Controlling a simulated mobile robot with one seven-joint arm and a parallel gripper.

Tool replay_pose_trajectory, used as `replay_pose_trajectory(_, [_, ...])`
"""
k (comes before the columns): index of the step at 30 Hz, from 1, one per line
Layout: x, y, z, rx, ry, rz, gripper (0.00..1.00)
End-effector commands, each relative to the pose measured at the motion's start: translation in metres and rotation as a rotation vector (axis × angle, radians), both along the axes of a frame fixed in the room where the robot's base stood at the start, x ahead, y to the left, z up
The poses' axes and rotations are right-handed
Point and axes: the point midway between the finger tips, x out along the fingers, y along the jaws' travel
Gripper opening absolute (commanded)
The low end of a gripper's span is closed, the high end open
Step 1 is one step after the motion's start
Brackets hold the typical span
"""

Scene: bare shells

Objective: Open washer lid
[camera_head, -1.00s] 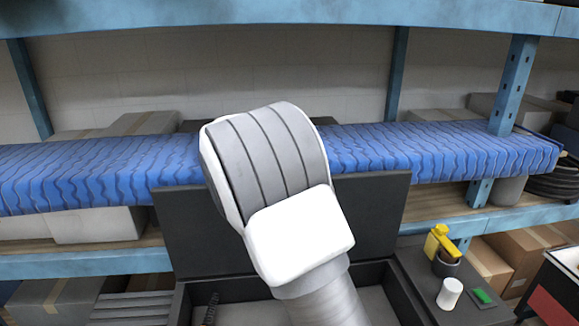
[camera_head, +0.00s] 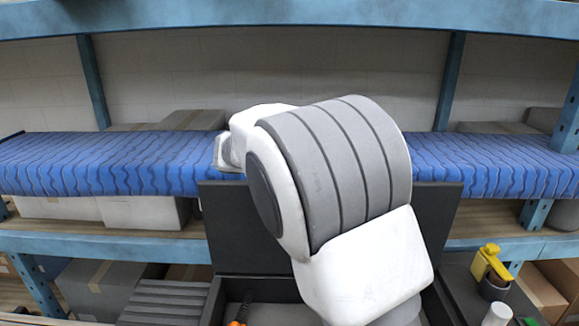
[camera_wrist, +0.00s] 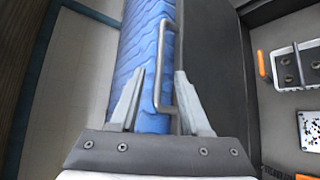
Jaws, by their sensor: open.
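The lid (camera_head: 228,232) is a dark panel standing upright at the back of an open dark box (camera_head: 215,300), which I take to be the washer. In the wrist view the lid (camera_wrist: 205,50) runs along the right of a grey bar handle (camera_wrist: 161,60). My gripper (camera_wrist: 159,75) is open, with a finger on each side of the handle's near part. I cannot tell whether either finger touches it. In the head view my arm hides the gripper and the middle of the lid.
A shelf with a blue wavy cover (camera_head: 100,165) runs behind the lid, with cardboard boxes (camera_head: 100,285) below. A yellow bottle (camera_head: 490,262) and white cup (camera_head: 497,315) stand right of the box. The wrist view shows a white tray (camera_wrist: 297,65) and orange-handled tool (camera_wrist: 262,63) inside it.

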Motion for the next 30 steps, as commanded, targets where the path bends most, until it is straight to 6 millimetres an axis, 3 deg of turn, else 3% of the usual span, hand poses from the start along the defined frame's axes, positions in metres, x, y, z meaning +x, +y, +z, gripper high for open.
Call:
replay_pose_trajectory(6, [-0.029, 0.039, 0.02, 0.003, -0.002, 0.004, 0.47])
replay_pose_trajectory(13, [-0.048, 0.063, 0.034, 0.001, -0.001, 0.002, 0.47])
replay_pose_trajectory(26, [-0.053, 0.068, 0.037, 0.001, 0.001, 0.0, 0.47])
replay_pose_trajectory(30, [-0.057, 0.057, 0.037, 0.03, 0.008, -0.016, 0.47])
